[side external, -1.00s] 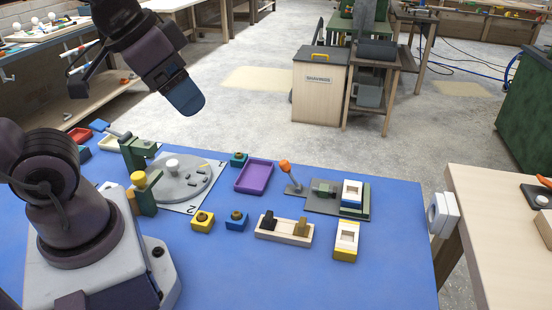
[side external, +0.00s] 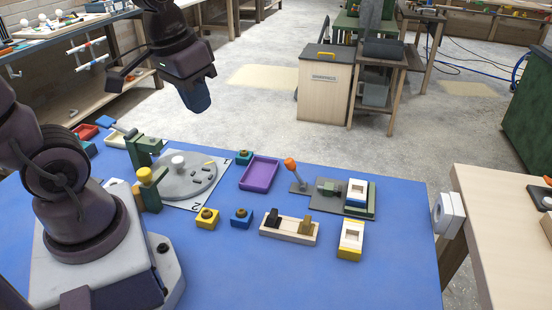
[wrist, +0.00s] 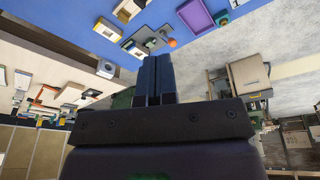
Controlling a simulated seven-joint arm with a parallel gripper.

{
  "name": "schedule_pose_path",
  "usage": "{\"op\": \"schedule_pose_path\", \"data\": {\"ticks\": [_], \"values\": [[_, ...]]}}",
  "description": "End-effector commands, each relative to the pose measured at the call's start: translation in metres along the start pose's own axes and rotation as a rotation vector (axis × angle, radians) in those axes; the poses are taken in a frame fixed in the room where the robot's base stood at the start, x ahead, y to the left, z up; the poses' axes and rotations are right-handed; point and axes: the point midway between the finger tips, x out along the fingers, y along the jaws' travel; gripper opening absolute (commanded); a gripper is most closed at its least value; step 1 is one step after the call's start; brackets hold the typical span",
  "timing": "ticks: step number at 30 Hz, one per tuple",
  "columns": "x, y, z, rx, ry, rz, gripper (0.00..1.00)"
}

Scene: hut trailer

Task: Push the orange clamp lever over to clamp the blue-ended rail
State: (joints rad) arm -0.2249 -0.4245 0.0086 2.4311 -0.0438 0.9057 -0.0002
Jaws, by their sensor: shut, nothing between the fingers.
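The orange-knobbed clamp lever (side external: 290,165) stands upright, leaning slightly, at the left end of a grey clamp plate (side external: 324,205). A green plunger clamp (side external: 328,187) lies between the lever and the blue-ended rail (side external: 356,190), a white block with a blue end in a dark green nest at the plate's right end. The plunger tip's contact with the rail is unclear. My gripper (side external: 198,100) is high above and left of the lever, beyond the table's far edge, pointing down. Its fingers also show together and empty in the wrist view (wrist: 153,80), where the orange knob (wrist: 172,43) appears beyond them.
A yellow-ended block (side external: 351,240) and a wooden rack (side external: 289,229) with two pegs stand nearer than the clamp. A purple tray (side external: 259,174) and a grey turntable (side external: 184,180) lie to its left. The air around the lever is clear.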

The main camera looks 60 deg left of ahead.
Motion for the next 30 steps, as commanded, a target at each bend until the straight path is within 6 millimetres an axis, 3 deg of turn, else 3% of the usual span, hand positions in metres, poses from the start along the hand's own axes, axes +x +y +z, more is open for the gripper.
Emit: {"op": "schedule_pose_path", "data": {"ticks": [14,30], "values": [[0.094,-0.064,-0.040,-0.654,-0.403,0.179,0.00],[0.227,-0.146,-0.060,-1.508,-0.725,0.572,0.00]]}}
